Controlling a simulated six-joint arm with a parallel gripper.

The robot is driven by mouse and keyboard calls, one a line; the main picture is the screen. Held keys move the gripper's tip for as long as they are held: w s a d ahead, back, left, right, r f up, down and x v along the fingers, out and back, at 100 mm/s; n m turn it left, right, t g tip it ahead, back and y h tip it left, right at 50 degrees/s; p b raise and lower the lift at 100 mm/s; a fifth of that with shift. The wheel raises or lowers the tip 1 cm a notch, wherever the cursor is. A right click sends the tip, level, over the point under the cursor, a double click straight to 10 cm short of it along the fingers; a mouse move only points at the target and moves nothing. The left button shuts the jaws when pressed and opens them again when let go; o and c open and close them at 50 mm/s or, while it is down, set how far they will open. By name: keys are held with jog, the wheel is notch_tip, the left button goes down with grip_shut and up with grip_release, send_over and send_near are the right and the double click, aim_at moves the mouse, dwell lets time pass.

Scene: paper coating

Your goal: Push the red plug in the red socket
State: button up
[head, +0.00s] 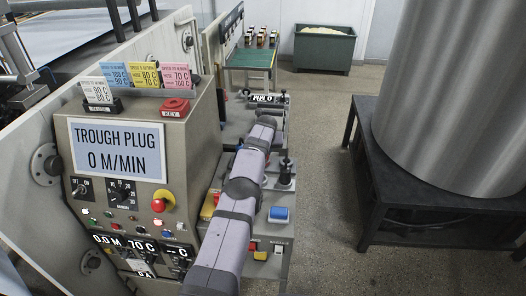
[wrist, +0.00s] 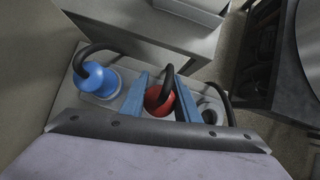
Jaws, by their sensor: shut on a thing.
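In the wrist view, a red plug (wrist: 158,101) with a black cable sits between the two blue fingers of my gripper (wrist: 160,103), which is shut on it. A blue plug (wrist: 92,80) with a black cable is left of the fingers. A dark grey round plug or socket (wrist: 211,113) is to the right, close to the right finger. All are over a light grey panel (wrist: 103,101). The red socket is not visible; I cannot tell how deep the red plug sits. In the head view my arm crosses the machine, and the fingers and red plug cannot be made out.
A control console (head: 148,150) with a display and switches stands left of my arm. A blue roll-like part (head: 280,214) lies right of it. A black table (head: 440,190) bears a large metal drum (head: 465,90) at the right. Open floor (head: 330,120) lies between.

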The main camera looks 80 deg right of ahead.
jog(key=shift+s+f, duration=0.1)
jog(key=shift+f, duration=0.15)
jog(key=o, duration=1.2)
jog(key=shift+c, duration=0.2)
jog(key=shift+r, duration=0.2)
jog(key=shift+a+r, duration=0.25)
jog(key=shift+r, duration=0.1)
jog(key=shift+b+v, duration=1.2)
jog(key=shift+v, duration=1.85)
jog(key=shift+s+a, duration=0.1)
